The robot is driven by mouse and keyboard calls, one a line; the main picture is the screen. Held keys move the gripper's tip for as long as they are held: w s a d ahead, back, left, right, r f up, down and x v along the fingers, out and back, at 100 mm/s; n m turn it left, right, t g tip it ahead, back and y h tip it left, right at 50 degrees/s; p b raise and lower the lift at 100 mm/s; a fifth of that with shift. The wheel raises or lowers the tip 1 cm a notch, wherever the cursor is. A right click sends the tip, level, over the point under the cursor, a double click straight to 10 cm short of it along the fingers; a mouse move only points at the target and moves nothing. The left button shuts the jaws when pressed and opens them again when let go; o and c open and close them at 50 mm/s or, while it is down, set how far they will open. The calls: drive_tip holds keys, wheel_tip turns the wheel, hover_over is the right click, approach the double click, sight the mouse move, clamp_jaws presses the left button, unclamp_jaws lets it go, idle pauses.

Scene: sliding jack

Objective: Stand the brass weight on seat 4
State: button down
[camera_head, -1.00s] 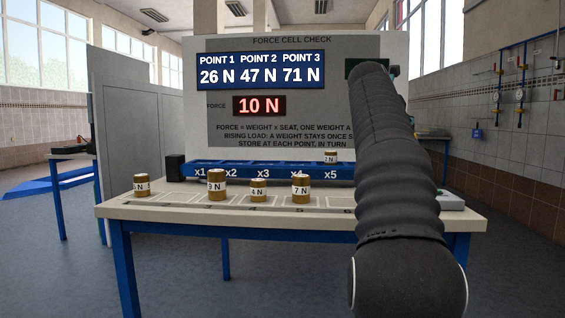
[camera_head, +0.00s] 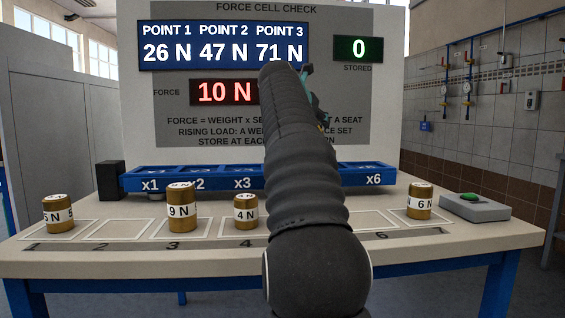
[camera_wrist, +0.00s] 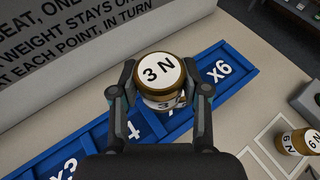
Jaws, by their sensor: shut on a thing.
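My gripper (camera_wrist: 163,88) is shut on a brass weight (camera_wrist: 160,68) whose top reads 3 N, in the wrist view. The weight is held upright over the blue seat rail (camera_wrist: 83,149), beside the seat labelled 4 (camera_wrist: 133,131) on its left and x6 (camera_wrist: 218,72) on its right. It covers most of the x5 label. I cannot tell how high it is above the rail. In the head view, the rail (camera_head: 211,179) shows x1, x2, x3 and x6; my arm hides seats 4 and 5, and the gripper is mostly hidden.
Brass weights stand on the bench: 5 N (camera_head: 58,214), 9 N (camera_head: 181,207), 4 N (camera_head: 246,212) and 6 N (camera_head: 420,201). A grey box with a green button (camera_head: 474,206) is at right. The red display (camera_head: 224,92) reads 10 N; the green stored display (camera_head: 358,48) reads 0.

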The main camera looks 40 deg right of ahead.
drive_tip(key=w+a+f, duration=0.1)
drive_tip(key=a, duration=0.1)
drive_tip(key=w+a+f+b, duration=0.1)
drive_tip(key=w+a+f, duration=0.1)
drive_tip(key=w+a+f+b, duration=0.1)
drive_tip(key=w+a, duration=0.1)
drive_tip(key=shift+f, duration=0.35)
drive_tip(key=shift+s+f+b, duration=0.1)
drive_tip(key=shift+f+b, duration=1.35)
drive_tip(key=shift+f, duration=0.5)
drive_tip(key=shift+f, duration=0.15)
drive_tip(key=c, duration=0.6)
unclamp_jaws()
drive_tip(key=shift+o, duration=0.2)
drive_tip(key=shift+a+r, duration=0.1)
drive_tip(key=shift+r, duration=0.1)
drive_tip(key=p+v, duration=0.1)
drive_tip(key=v, duration=1)
drive_tip(key=shift+a, duration=0.3)
drive_tip(key=shift+s, duration=0.15)
